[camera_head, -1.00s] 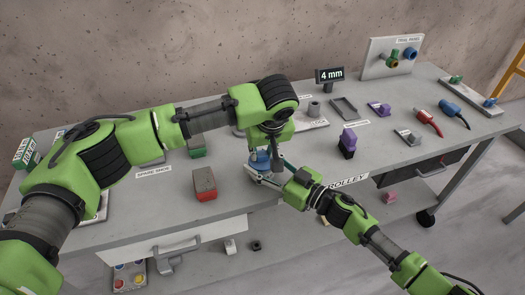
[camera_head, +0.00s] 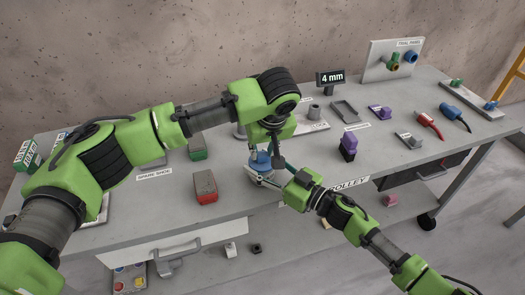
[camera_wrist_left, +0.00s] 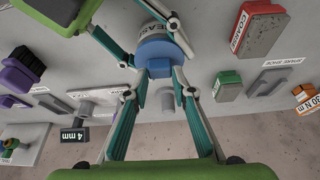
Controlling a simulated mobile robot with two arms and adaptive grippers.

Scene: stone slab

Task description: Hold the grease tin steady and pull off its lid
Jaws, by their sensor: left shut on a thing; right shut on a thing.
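The grease tin (camera_wrist_left: 152,22) stands upright near the front edge of the bench, with a pale body and part of its label showing. Its blue lid (camera_wrist_left: 165,50) also shows in the head view (camera_head: 261,161). In the head view my left gripper (camera_head: 267,150) hides part of the tin. My right gripper (camera_head: 262,178) reaches in low from the front right and is shut on the tin's body. I see no clear gap between lid and tin.
A purple-and-black block (camera_head: 348,146) stands to the right. A 4 mm display (camera_head: 331,78) is at the back. The bench front edge is close to my right arm.

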